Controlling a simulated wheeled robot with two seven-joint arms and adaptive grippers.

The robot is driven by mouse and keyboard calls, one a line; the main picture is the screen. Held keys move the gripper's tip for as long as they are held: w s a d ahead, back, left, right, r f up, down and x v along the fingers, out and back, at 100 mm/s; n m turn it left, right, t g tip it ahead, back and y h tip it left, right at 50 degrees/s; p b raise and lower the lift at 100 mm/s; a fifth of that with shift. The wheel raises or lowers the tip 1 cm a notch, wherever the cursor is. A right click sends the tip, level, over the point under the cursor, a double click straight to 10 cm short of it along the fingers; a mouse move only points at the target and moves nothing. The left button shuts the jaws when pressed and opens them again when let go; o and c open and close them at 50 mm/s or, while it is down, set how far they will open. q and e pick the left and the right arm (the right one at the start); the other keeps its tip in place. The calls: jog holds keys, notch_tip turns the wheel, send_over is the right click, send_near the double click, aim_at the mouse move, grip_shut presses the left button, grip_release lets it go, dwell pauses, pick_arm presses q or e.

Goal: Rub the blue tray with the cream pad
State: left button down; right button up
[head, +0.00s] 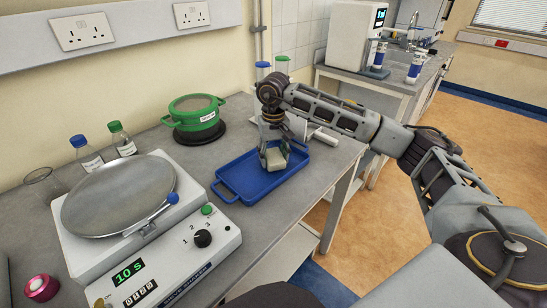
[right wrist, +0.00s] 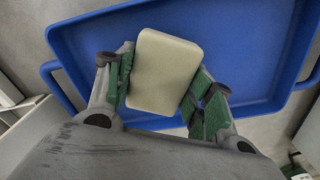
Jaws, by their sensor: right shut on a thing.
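The blue tray (head: 238,180) lies on the grey bench in the head view, with a handle at its near left end. It fills much of the right wrist view (right wrist: 240,45). My right gripper (head: 276,152) is over the right part of the tray. It is shut on the cream pad (head: 275,160). In the right wrist view the pad (right wrist: 165,72) sits between the two green-lined fingers (right wrist: 165,95). I cannot tell whether the pad touches the tray floor. My left gripper is not in view.
A white shaker with a round metal pan (head: 118,195) stands left of the tray. A green pot (head: 196,118) stands behind it on a black base. Bottles (head: 121,139) and a glass beaker (head: 44,184) are at the far left. A magenta-capped thing (head: 40,287) is at the near left.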

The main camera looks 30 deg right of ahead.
jog(key=shift+r+p, duration=1.15)
jog(key=shift+r, duration=1.1)
jog(key=shift+r+p, duration=0.85)
jog(key=shift+r, duration=0.6)
